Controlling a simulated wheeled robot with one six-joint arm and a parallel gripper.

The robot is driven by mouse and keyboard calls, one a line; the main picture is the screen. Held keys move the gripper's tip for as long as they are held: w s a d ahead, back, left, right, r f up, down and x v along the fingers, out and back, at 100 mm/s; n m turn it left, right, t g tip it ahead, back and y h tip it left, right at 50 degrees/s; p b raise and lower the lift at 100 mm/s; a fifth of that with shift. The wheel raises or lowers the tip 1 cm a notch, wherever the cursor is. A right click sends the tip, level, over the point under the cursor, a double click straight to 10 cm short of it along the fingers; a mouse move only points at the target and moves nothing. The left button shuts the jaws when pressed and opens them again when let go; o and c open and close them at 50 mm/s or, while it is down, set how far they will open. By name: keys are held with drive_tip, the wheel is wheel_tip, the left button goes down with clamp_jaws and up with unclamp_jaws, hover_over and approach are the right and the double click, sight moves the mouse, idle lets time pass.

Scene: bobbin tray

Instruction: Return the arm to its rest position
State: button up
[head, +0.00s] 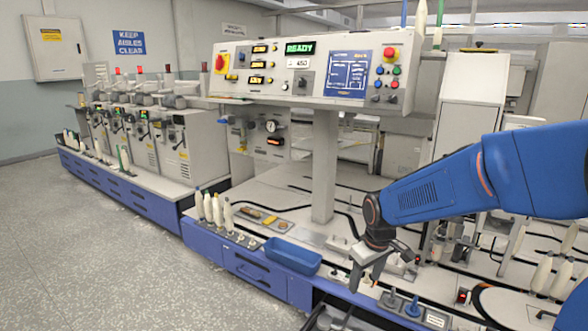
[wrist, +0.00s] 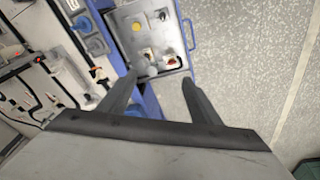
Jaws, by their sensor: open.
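My gripper (head: 367,280) hangs at the end of my blue arm, above the front edge of the machine bench (head: 300,237). It points downward. Its two fingers are apart with nothing between them, and they also show spread in the wrist view (wrist: 158,82). Beyond the fingertips in the wrist view is a grey tray (wrist: 122,22) with several small items in it, one with a yellow top. A dark tray (head: 338,322) shows at the bottom of the head view, cut off by the frame edge.
A control panel (head: 270,78) on a column stands behind the gripper. A blue bin (head: 292,257) sits at the bench front, left of the gripper. White bobbins (head: 208,207) stand farther left. Open floor (head: 110,265) lies at left.

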drive_tip(key=s+d+r+m+t, duration=0.1)
drive_tip(key=s+d+r+m, duration=0.1)
drive_tip(key=s, duration=0.7)
drive_tip(key=s+d+r+m, duration=0.2)
drive_tip(key=s+d+r, duration=0.2)
drive_tip(key=s, duration=0.5)
drive_tip(key=s+d+r+m+t, duration=0.1)
drive_tip(key=s+d+r+m, duration=0.1)
drive_tip(key=s, duration=0.7)
drive_tip(key=shift+d+r+t, duration=0.3)
drive_tip(key=shift+d+r, duration=0.1)
drive_tip(key=shift+r, duration=0.1)
